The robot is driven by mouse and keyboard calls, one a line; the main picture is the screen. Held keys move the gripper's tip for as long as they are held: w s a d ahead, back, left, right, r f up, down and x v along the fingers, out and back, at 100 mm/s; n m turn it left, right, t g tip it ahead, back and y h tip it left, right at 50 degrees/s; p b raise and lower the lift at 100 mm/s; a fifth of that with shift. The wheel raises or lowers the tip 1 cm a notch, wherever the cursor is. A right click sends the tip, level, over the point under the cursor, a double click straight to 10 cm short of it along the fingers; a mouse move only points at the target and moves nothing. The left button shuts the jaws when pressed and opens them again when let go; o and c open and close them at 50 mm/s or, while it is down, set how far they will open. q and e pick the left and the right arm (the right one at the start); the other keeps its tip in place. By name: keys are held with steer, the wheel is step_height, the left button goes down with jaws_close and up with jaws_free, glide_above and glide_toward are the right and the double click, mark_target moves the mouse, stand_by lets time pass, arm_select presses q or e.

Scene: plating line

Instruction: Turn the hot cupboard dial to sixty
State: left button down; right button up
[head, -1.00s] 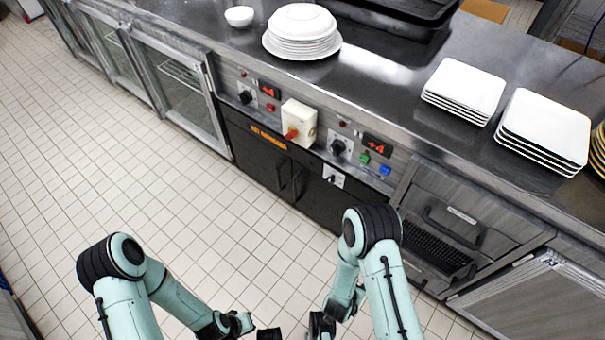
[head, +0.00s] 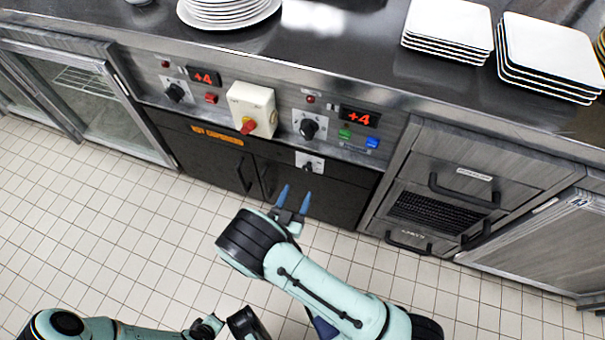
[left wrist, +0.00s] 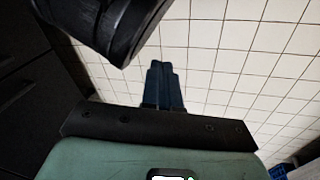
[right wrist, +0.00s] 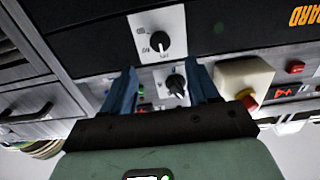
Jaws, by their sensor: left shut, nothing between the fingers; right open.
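The hot cupboard has a black front (head: 215,162) with an orange label. A small black dial (head: 309,165) on a pale plate sits at its upper right; it also shows in the right wrist view (right wrist: 160,42). Its scale is too small to read surely. A larger black dial (head: 309,128) is on the steel panel above, also in the right wrist view (right wrist: 176,85). My right gripper (head: 295,194) is open and empty, in front of and below the small dial, not touching it. My left gripper (left wrist: 164,72) is shut and empty above the floor.
A cream box with a red switch (head: 252,108), a left dial (head: 175,92), green (head: 345,133) and blue (head: 372,142) buttons share the panel. Plates (head: 448,35) stand on the counter. Drawers with handles (head: 462,195) are to the right. The tiled floor in front is clear.

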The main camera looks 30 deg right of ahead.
mark_target(307, 170)
arm_select(q)
steer(key=shift+g, duration=0.6)
steer(key=s+f, duration=0.1)
steer(key=s+f+b, duration=0.1)
steer(key=s, duration=0.1)
steer(key=shift+a+f, duration=0.2)
steer(key=shift+f, duration=0.15)
arm_select(e)
steer(key=x, duration=0.8)
steer(key=shift+w, duration=0.1)
steer(key=shift+a, duration=0.1)
steer(key=c, duration=1)
